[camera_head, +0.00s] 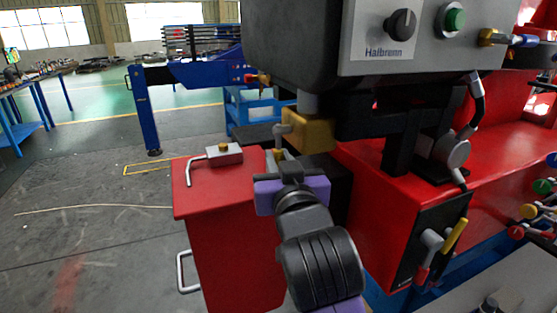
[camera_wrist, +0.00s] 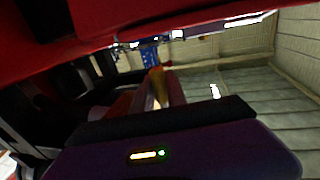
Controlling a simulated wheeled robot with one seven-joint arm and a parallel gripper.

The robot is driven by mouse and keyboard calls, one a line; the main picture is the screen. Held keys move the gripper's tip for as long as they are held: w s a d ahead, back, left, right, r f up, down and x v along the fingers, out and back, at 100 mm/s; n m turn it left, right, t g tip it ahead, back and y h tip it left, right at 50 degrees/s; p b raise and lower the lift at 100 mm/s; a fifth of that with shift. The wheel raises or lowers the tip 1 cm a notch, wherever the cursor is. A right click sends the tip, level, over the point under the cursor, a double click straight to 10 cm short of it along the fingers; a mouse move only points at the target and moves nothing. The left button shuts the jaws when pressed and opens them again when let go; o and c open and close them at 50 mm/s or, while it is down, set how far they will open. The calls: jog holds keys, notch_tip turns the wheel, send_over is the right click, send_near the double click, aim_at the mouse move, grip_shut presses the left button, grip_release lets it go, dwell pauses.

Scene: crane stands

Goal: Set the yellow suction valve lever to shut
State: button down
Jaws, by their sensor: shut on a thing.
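My gripper (camera_head: 282,166) reaches forward at the centre of the head view, in front of the red cabinet and just below a brass-coloured block (camera_head: 310,131). A small yellow piece (camera_head: 278,154), which looks like the yellow suction valve lever, shows at the jaws. The wrist view shows a narrow yellow-orange piece (camera_wrist: 157,82) at the jaws, and my gripper is shut on it. Most of it is hidden by the jaws, so its angle and valve body cannot be told.
A grey machine head (camera_head: 340,60) with a black knob and green button hangs close above. A red cabinet (camera_head: 230,240) with a bent grey handle on top stands below. A yellow lever (camera_head: 455,236) sits on a black panel at right. Open floor lies left.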

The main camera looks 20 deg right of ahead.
jog(key=shift+f, duration=0.15)
dwell(0.6)
jog(key=shift+f+b, duration=0.1)
jog(key=shift+b, duration=0.45)
jog(key=shift+w+f+t+b, duration=0.15)
jog(key=shift+w+t+b, duration=0.25)
jog(key=shift+b, duration=0.85)
jog(key=t+b, duration=0.1)
jog(key=b, duration=0.2)
jog(key=shift+w+r+m+t+h+b, duration=0.2)
jog(key=shift+w+m+t+h+b, duration=0.1)
jog(key=shift+t+h+b, duration=0.1)
jog(key=shift+r, duration=0.25)
jog(key=c, duration=1.3)
grip_release()
